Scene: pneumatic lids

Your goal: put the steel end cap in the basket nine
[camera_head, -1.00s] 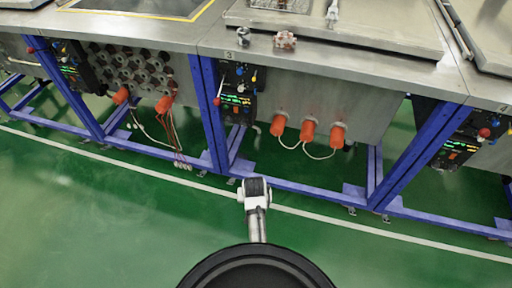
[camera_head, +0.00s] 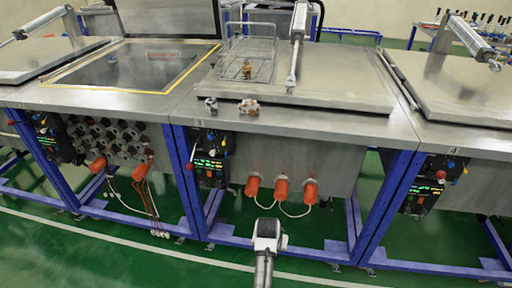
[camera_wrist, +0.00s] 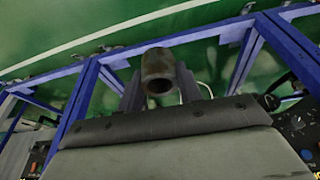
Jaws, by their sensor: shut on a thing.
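My gripper (camera_wrist: 160,92) shows in the wrist view, its two fingers closed on a dull, brownish-grey hollow cylinder, which appears to be the steel end cap (camera_wrist: 158,70). Its open round end faces the camera. In the head view my arm rises from the bottom centre in front of the bench, and the fingers and cap cannot be made out there. A wire basket (camera_head: 262,70) stands on the steel bench top at the back centre, with a small amber thing inside. No number on it is readable, so I cannot tell whether it is basket nine.
A grey metal fitting (camera_head: 211,105) and a pinkish fitting (camera_head: 249,106) sit near the front edge of the bench (camera_head: 330,123). A pneumatic cylinder (camera_head: 299,22) stands over a lid right of the basket. Orange plugs and blue legs are below. Green floor lies in front.

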